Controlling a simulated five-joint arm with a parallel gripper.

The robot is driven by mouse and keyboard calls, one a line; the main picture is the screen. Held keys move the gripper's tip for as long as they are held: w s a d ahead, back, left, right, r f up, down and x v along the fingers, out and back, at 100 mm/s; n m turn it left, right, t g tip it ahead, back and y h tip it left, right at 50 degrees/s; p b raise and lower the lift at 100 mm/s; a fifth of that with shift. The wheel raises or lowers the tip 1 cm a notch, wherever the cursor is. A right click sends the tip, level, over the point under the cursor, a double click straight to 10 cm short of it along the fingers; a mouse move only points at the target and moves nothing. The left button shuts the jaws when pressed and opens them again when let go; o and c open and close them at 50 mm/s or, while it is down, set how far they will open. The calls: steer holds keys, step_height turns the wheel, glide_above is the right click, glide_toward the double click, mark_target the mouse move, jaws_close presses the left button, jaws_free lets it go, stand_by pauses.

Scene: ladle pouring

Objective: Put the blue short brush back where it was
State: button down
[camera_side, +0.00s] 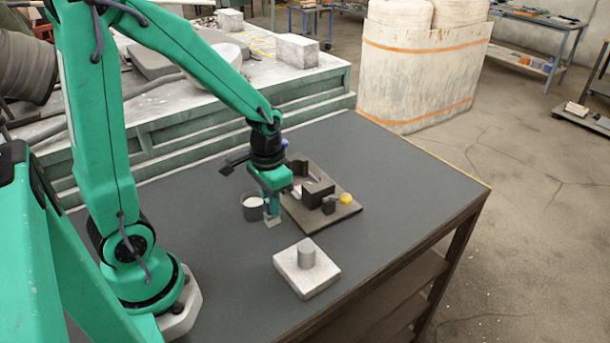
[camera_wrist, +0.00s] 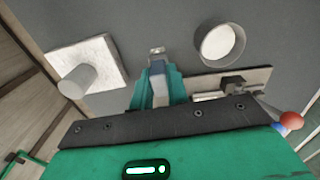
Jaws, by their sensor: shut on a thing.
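My gripper (camera_side: 271,208) points down over the dark table, just right of the cup. Its teal fingers, also in the wrist view (camera_wrist: 156,88), are shut on the blue short brush.
A grey cup with white contents (camera_side: 253,208) stands close left of my gripper. A pale square block (camera_side: 316,278) bearing a grey cylinder (camera_side: 306,253) stands at the front. A yellow ball (camera_side: 346,199) is at the board's right. The table's right side is clear.

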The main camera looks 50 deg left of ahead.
steer(key=shift+f, duration=1.9)
steer(key=shift+f, duration=0.15)
steer(key=c, duration=1.4)
jaws_free()
steer(key=shift+o, duration=0.2)
steer(key=shift+r, duration=0.2)
steer(key=shift+r, duration=6)
